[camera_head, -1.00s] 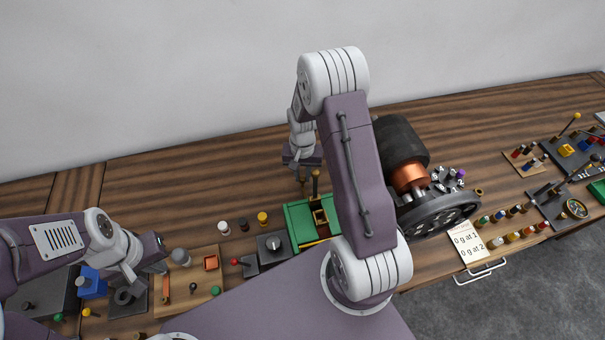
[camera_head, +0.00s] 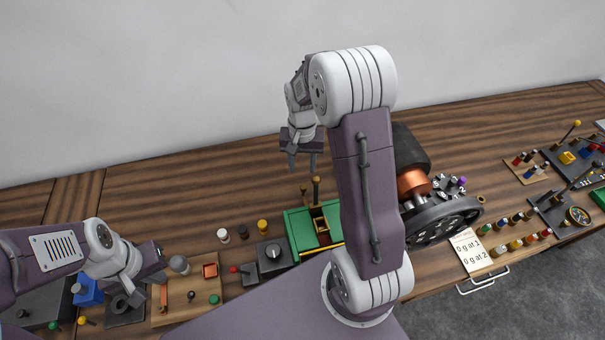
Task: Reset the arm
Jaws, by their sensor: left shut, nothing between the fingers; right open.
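My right arm rises through the middle of the head view. Its gripper (camera_head: 302,162) hangs above the back of the bench, fingers pointing down, open and empty. It is behind and above the green box (camera_head: 299,228) with upright brass-coloured posts, and apart from it.
A dynamo with a black and copper drum (camera_head: 413,183) and a dark wheel (camera_head: 440,220) stands just right of my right arm. A paper note (camera_head: 472,250), several coloured pegs and panels lie further right. The back left of the bench (camera_head: 180,195) is clear.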

